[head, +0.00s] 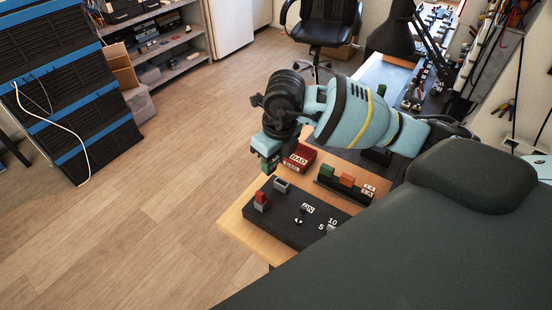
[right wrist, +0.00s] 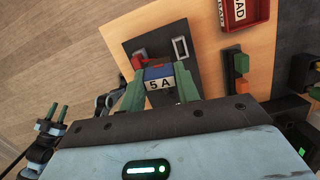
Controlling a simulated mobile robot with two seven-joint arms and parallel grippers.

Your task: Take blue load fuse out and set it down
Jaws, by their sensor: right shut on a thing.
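My right gripper (head: 270,167) is above the far left corner of the black fuse panel (head: 291,228). In the right wrist view its green fingers (right wrist: 160,88) are shut on the blue load fuse (right wrist: 159,73), labelled 5 A. The fuse looks clear of the panel; the fingers hide it in the head view.
A red BAD tray (head: 300,157) lies behind the panel. A black rack (head: 333,192) with a green fuse (head: 327,171) and an orange fuse (head: 347,180) stands to the right. A switch (head: 299,219) is on the panel. Some bare wooden tabletop (head: 239,225) shows at the left.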

